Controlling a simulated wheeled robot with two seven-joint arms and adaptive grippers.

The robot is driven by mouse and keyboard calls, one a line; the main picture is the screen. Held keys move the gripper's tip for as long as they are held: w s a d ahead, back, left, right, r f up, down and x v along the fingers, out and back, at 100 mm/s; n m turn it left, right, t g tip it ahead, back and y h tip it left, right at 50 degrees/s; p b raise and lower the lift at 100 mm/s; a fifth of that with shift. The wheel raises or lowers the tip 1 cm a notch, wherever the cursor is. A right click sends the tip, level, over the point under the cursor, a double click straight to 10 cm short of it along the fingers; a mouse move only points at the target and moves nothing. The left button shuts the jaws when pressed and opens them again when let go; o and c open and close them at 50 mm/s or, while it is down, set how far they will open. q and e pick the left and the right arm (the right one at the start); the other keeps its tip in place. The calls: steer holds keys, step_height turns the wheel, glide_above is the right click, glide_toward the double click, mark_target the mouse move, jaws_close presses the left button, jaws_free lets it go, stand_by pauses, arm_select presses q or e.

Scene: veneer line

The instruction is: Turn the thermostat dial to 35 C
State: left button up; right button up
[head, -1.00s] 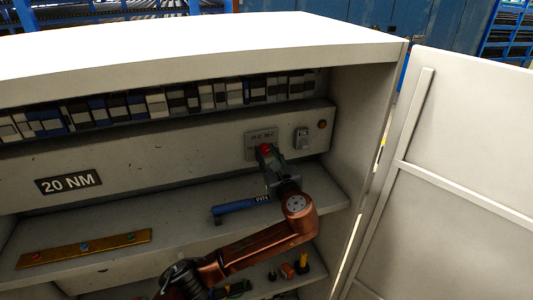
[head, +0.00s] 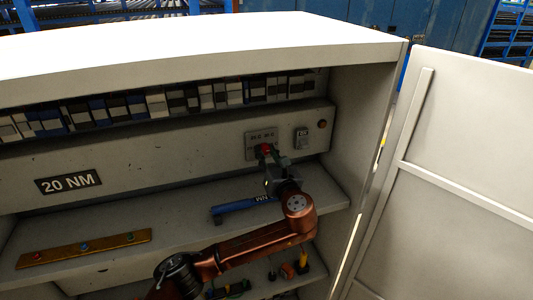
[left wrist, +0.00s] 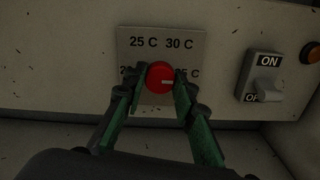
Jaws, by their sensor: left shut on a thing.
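The red thermostat dial (left wrist: 158,73) sits on a grey plate (left wrist: 207,42) in the left wrist view. The plate shows 25 C and 30 C above the dial. A label at left and one ending in "5 C" at right are partly hidden by my fingers. The dial's white mark points right, toward the right label. My left gripper (left wrist: 160,83) is shut on the dial, one green finger on each side. In the head view, the left gripper (head: 267,163) reaches up to the dial (head: 265,149) on the cabinet panel. My right gripper is not in view.
An ON/OFF switch (left wrist: 267,88) and an orange lamp (left wrist: 311,53) are right of the plate. A blue-handled tool (head: 235,207) and a brass bar (head: 60,252) lie on the shelf below. The cabinet door (head: 465,170) stands open at right.

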arm_select(q)
steer(key=shift+f, duration=0.4)
steer(key=o, duration=0.8)
steer(key=shift+c, duration=0.2)
steer(key=o, duration=0.4)
steer(key=shift+r, duration=0.2)
steer(key=shift+s+r, duration=0.1)
steer(key=v, duration=1.2)
